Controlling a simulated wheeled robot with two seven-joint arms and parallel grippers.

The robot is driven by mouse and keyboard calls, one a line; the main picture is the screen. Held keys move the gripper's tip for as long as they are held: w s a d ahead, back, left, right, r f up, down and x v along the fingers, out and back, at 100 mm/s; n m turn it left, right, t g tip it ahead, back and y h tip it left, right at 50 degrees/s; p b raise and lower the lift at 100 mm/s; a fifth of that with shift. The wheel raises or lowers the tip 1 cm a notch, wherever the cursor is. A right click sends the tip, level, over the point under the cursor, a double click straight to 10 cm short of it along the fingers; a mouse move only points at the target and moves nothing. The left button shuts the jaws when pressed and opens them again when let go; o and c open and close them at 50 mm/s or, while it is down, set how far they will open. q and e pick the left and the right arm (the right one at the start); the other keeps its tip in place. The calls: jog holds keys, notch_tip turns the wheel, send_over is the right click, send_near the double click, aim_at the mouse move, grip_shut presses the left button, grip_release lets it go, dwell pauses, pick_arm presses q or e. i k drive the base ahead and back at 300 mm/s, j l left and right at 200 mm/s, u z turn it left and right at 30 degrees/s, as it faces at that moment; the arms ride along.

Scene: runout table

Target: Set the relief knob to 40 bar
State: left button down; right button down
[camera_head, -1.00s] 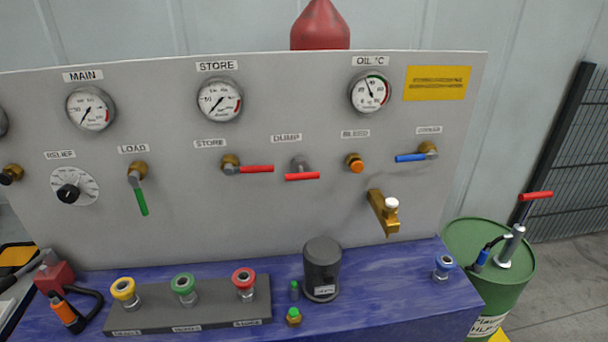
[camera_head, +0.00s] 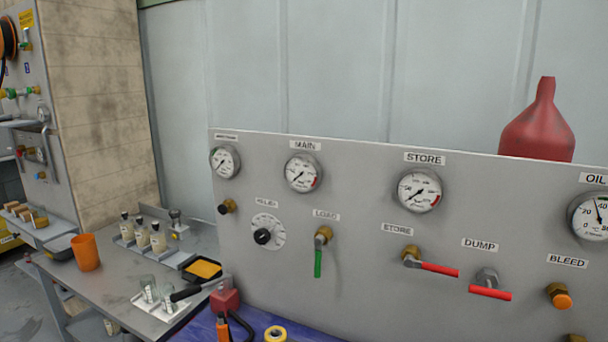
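The relief knob (camera_head: 262,236) is a black knob on a round white dial plate (camera_head: 272,226), under the RELIEF label on the grey panel. The dial's numbers are too small to read. The MAIN gauge (camera_head: 302,173) is above and to the right of it, its needle hard to read at this size. The LOAD valve (camera_head: 319,255), with a green handle pointing down, is just right of the knob. Neither of my grippers shows in the view.
Red-handled STORE (camera_head: 436,269) and DUMP (camera_head: 490,292) valves are further right.

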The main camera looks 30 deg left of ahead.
aim_at(261, 237)
jog(key=u, duration=1.1)
jog(key=i+j, duration=0.1)
jog(key=i, duration=0.3)
